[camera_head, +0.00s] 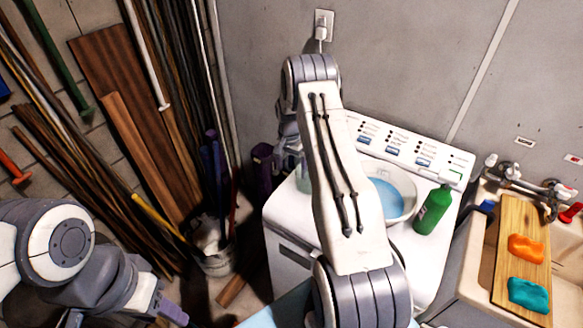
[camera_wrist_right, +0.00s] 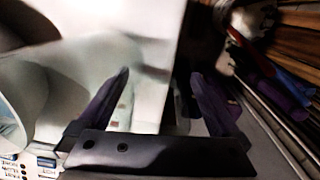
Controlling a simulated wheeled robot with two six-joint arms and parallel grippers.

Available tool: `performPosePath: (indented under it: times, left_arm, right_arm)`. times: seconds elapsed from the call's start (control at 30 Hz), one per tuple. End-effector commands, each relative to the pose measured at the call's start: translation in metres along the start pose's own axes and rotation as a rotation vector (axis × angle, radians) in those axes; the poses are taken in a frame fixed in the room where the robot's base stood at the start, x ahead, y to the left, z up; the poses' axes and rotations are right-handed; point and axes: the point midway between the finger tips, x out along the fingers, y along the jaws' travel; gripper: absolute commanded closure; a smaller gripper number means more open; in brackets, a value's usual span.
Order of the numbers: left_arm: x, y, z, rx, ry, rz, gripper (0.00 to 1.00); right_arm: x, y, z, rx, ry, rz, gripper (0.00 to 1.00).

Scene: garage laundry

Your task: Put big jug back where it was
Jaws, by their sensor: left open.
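A pale, translucent jug (camera_head: 304,176) stands at the back left of the white washer top, mostly hidden behind my right arm in the head view. In the right wrist view the pale jug (camera_wrist_right: 75,75) fills the left side, behind and beside one finger. My right gripper (camera_wrist_right: 162,85) has its two purple fingers wide apart, close to the jug. I cannot tell whether they touch it. In the head view this gripper is mostly hidden behind its own arm. My left gripper (camera_head: 173,312) is low at the left, partly cut by the frame edge, open and away from the jug.
A white basin with blue liquid (camera_head: 392,192) and a green bottle (camera_head: 434,208) stand on the washer (camera_head: 285,215). A sink with a wooden board (camera_head: 517,255) and two sponges is at right. A bucket (camera_head: 217,258) and leaning boards and poles crowd the left.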

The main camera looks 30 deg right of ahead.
Motion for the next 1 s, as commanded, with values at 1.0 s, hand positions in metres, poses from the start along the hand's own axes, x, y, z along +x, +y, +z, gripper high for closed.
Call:
performPosePath:
  times: [1.0]
  left_arm:
    - [0.044, -0.003, 0.002, -0.006, 0.000, 0.000, 0.50]
  right_arm:
    - [-0.118, 0.000, 0.000, 0.000, 0.001, 0.000, 0.01]
